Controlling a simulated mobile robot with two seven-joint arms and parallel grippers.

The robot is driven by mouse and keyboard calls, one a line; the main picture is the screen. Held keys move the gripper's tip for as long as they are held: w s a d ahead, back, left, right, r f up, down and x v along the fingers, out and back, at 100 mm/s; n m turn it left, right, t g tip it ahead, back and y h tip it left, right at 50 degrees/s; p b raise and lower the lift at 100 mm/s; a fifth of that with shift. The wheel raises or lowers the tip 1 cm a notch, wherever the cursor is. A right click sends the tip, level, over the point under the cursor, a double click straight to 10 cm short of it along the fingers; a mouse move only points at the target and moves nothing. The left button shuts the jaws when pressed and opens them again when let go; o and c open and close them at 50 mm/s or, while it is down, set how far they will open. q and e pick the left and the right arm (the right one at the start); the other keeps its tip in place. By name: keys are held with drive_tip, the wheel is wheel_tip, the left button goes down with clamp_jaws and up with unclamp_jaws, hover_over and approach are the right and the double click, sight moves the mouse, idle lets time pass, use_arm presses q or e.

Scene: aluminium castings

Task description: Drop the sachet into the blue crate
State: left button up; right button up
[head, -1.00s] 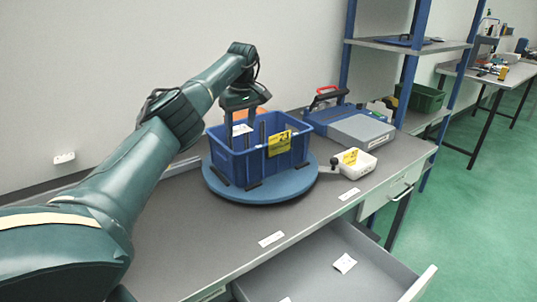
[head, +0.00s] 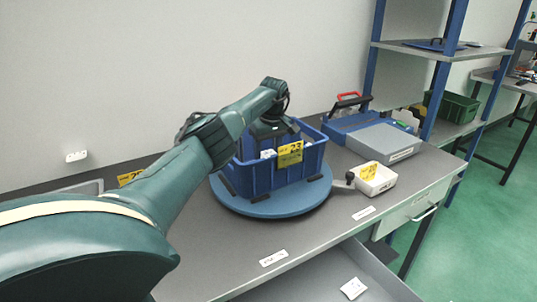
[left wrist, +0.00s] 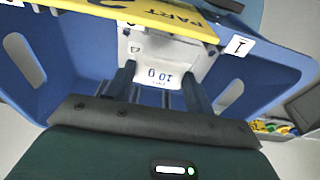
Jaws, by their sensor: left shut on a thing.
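The blue crate (head: 262,180) stands on a round blue turntable on the bench, with a yellow label on its side. My left gripper (head: 268,143) reaches down into the crate from above; its fingertips are hidden behind the crate wall in the head view. In the left wrist view the left gripper (left wrist: 160,82) is shut on the white sachet (left wrist: 166,50), which has dark printed marks. The crate's blue walls (left wrist: 70,52) surround it there, and the yellow label crosses the top. I cannot tell if the sachet touches the crate floor. My right gripper is out of view.
The turntable (head: 275,207) has a handle toward a small white box (head: 375,180). A blue case (head: 345,122) and a grey box (head: 383,143) stand behind to the right. An open drawer (head: 330,280) juts from the bench front.

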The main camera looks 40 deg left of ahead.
use_arm(q)
drive_tip(key=shift+f, duration=0.95)
drive_tip(key=shift+f+b, duration=0.55)
drive_tip(key=shift+b, duration=0.05)
drive_tip(key=o, duration=0.9)
drive_tip(key=shift+o, duration=0.2)
wheel_tip(320, 180, up, 13)
drive_tip(key=d, duration=0.1)
drive_tip(key=shift+s+d+p, duration=0.2)
drive_tip(key=shift+d+p, duration=0.1)
drive_tip(key=shift+d, duration=0.1)
